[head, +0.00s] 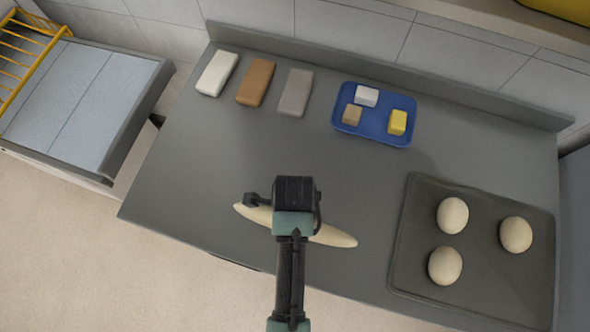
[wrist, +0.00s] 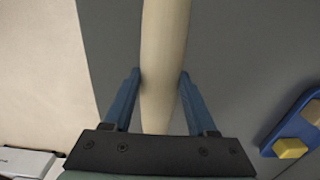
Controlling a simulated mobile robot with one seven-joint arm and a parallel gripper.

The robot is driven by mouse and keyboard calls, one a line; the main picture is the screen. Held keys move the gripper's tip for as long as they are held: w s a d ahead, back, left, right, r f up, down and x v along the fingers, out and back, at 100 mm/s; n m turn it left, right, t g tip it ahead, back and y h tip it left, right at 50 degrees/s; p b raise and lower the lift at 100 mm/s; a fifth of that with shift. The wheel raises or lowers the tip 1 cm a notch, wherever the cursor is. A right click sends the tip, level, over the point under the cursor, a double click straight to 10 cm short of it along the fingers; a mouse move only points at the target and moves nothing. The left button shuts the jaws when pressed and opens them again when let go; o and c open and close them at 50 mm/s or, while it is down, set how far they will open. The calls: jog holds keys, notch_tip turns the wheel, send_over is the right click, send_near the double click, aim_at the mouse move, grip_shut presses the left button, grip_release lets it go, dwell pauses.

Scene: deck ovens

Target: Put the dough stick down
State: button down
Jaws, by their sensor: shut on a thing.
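The dough stick (head: 333,236) is a long pale roll with tapered ends, lying across the view near the front edge of the grey counter. In the wrist view the dough stick (wrist: 163,60) runs between the two blue fingers of my gripper (wrist: 160,85). The fingers are shut on it from both sides. In the head view my gripper is over the middle of the stick, and my arm hides that part. I cannot tell whether the stick touches the counter or is held just above it.
A dark tray (head: 480,288) with three dough balls stands on the right of the counter (head: 215,165). A blue tray (head: 374,135) with three small blocks is at the back. White (head: 217,74), brown (head: 255,82) and grey (head: 295,92) bars lie back left. The counter's middle is clear.

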jog(key=shift+f, duration=1.7)
jog(key=shift+c, duration=1)
grip_release()
jog(key=shift+f, duration=0.1)
notch_tip(320, 180, up, 12)
jog(key=shift+r, duration=0.15)
